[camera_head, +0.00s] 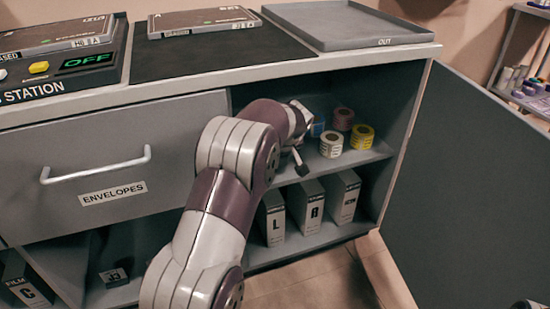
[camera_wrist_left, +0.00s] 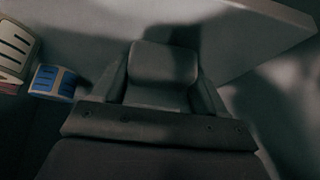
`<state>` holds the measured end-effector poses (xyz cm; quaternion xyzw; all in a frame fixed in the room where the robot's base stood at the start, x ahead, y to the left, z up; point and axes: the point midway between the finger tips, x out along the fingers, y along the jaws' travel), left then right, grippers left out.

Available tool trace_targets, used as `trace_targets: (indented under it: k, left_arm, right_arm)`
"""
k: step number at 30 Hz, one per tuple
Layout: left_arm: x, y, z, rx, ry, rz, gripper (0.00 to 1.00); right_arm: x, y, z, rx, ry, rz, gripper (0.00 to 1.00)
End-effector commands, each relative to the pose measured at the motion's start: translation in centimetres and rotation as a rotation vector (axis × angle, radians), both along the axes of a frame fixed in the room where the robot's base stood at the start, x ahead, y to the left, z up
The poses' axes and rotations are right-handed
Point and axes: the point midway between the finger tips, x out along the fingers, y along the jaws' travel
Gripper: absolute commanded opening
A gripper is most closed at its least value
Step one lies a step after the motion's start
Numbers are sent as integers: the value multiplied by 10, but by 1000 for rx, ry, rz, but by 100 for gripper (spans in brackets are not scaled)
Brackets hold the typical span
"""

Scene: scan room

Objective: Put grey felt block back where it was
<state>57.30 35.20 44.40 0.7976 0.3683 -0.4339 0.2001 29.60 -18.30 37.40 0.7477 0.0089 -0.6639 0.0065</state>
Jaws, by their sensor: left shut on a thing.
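A grey block (camera_wrist_left: 165,63), which looks like the felt block, sits between the fingers of my left gripper (camera_wrist_left: 163,78) in the left wrist view. The gripper is shut on it. In the head view my left arm reaches into the open cabinet at the upper shelf (camera_head: 345,158). The block and fingertips are hidden there behind my wrist. I cannot tell whether the block touches a surface. My right gripper is in neither view.
Label rolls, including a white one (camera_head: 331,144) and a yellow one (camera_head: 362,137), stand right of my wrist. A blue-labelled roll (camera_wrist_left: 53,82) is close left of the gripper. Boxes (camera_head: 309,207) stand below. The open door (camera_head: 470,190) is at right.

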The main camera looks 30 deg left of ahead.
Motion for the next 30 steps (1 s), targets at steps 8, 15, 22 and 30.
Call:
trace_targets:
  k: [8,15,22,30]
  left_arm:
    - [0,0,-2,0,0,0,98]
    - [0,0,2,0,-1,-1,98]
    - [-16,-20,50,0,-4,-3,98]
    - [-38,-45,96,0,-1,-1,98]
  right_arm:
    - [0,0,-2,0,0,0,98]
    - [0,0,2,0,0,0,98]
    - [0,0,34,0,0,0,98]
    - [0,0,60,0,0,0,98]
